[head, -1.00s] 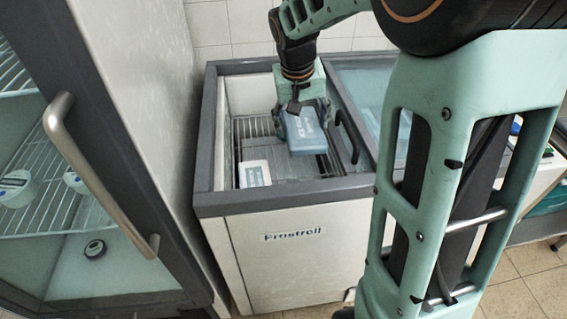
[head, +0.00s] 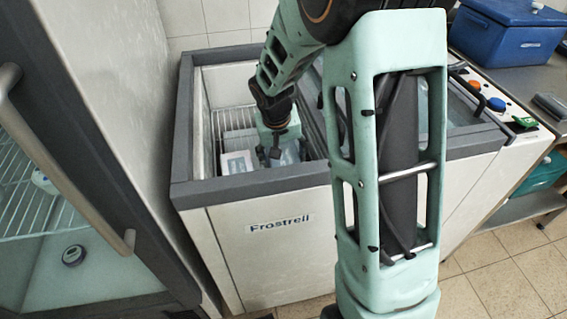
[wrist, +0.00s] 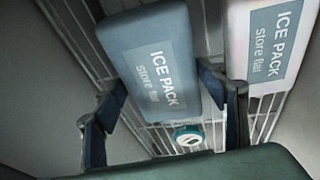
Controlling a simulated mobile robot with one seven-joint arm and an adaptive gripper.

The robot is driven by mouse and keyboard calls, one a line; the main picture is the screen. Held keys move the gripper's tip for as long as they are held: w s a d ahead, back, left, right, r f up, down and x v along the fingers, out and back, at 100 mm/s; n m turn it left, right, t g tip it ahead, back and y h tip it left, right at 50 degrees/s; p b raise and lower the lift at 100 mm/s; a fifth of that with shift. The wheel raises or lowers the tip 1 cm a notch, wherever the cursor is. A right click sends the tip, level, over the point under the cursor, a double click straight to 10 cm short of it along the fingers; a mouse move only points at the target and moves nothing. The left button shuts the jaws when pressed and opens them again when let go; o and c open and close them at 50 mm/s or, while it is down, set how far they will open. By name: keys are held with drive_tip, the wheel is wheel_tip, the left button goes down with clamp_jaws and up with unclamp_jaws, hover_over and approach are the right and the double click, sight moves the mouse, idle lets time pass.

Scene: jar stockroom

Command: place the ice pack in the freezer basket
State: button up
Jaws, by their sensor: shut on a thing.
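My gripper (head: 277,150) reaches down inside the open chest freezer and is shut on a blue ice pack (head: 291,152). In the wrist view the blue ice pack (wrist: 150,62), labelled "ICE PACK store flat", sits between the two fingers (wrist: 163,88). The wire freezer basket (head: 232,119) lies beneath; its bars (wrist: 78,35) show under the pack. I cannot tell whether the pack touches the bars. The arm and the freezer's front rim hide part of the pack in the head view.
A white ice pack (head: 237,163) lies at the left, close beside the held one in the wrist view (wrist: 268,42). A small round item with a teal rim (wrist: 188,135) is near the fingers. The freezer's grey rim (head: 250,185) surrounds the opening. A fridge door handle (head: 60,160) stands left.

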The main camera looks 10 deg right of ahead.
wheel_tip(320, 180, down, 2)
drive_tip(key=shift+f, duration=0.15)
drive_tip(key=o, duration=1.7)
drive_tip(key=p+v, duration=0.2)
drive_tip(key=v, duration=1)
drive_tip(key=shift+p, duration=0.3)
